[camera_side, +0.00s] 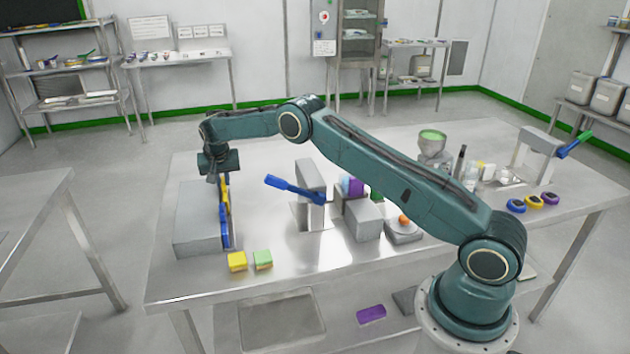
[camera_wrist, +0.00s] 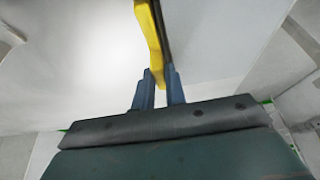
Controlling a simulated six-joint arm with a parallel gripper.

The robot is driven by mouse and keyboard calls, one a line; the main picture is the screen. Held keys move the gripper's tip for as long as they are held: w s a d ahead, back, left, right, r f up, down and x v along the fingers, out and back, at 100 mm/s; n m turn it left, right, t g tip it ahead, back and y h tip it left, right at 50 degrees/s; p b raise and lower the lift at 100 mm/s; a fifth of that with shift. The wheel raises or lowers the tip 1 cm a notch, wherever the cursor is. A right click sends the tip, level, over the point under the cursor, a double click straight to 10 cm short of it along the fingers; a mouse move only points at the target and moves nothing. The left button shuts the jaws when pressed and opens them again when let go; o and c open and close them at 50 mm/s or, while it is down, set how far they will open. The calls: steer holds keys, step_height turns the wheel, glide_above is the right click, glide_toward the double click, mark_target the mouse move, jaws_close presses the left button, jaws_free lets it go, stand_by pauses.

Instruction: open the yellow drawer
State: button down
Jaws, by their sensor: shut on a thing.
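A grey drawer cabinet (camera_side: 196,222) stands on the left part of the steel table. The yellow drawer (camera_side: 226,192) shows as a narrow yellow strip on its right-facing front, close to the cabinet body; any small gap is too fine to tell. A blue drawer front (camera_side: 226,230) is nearer the camera. My gripper (camera_side: 212,178) is at the top of the cabinet, by the yellow front. In the wrist view my gripper's fingers (camera_wrist: 159,88) are on both sides of the lower end of a yellow part (camera_wrist: 152,38), shut on it. The exact grip on the handle is hidden from the side.
A grey stand with a blue lever (camera_side: 290,187) is right of the cabinet. A yellow block (camera_side: 237,261) and a green-topped block (camera_side: 262,260) lie in front. The table between cabinet and lever stand is clear.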

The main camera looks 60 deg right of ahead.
steer(key=shift+s+d, duration=2.85)
steer(key=shift+d, duration=0.1)
steer(key=c, duration=1.4)
jaws_free()
steer(key=shift+c, duration=0.2)
steer(key=shift+a+r, duration=0.15)
steer(key=v, duration=1.3)
steer(key=shift+r, duration=0.3)
steer(key=shift+s, duration=0.15)
